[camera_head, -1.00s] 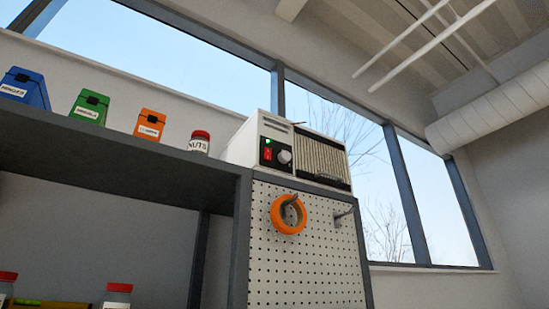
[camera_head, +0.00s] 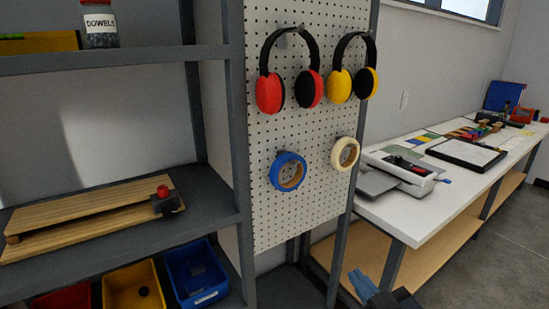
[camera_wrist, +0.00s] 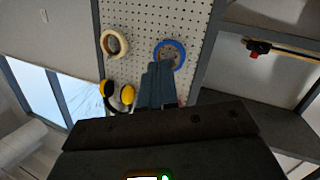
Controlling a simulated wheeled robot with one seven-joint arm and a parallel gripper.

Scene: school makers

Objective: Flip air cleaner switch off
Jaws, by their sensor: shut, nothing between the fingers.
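The air cleaner and its switch are in neither view now. The head view looks at the shelf unit and pegboard (camera_head: 300,215) from lower down. My gripper (camera_head: 362,284) shows at the bottom edge of the head view, in front of the white workbench's near end, with its blue fingertips pointing up. In the wrist view my gripper (camera_wrist: 157,82) is shut and empty, its blue fingers together in front of the pegboard (camera_wrist: 150,15). They partly overlap the blue tape roll (camera_wrist: 171,45) in that picture. I cannot tell how far they are from it.
Red (camera_head: 268,92) and yellow (camera_head: 340,84) earmuffs hang above a blue (camera_head: 288,171) and a cream (camera_head: 345,153) tape roll. Left are shelves with a wooden board (camera_head: 85,215) and bins. Right is a workbench (camera_head: 415,215) with a laminator-like device (camera_head: 405,165).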

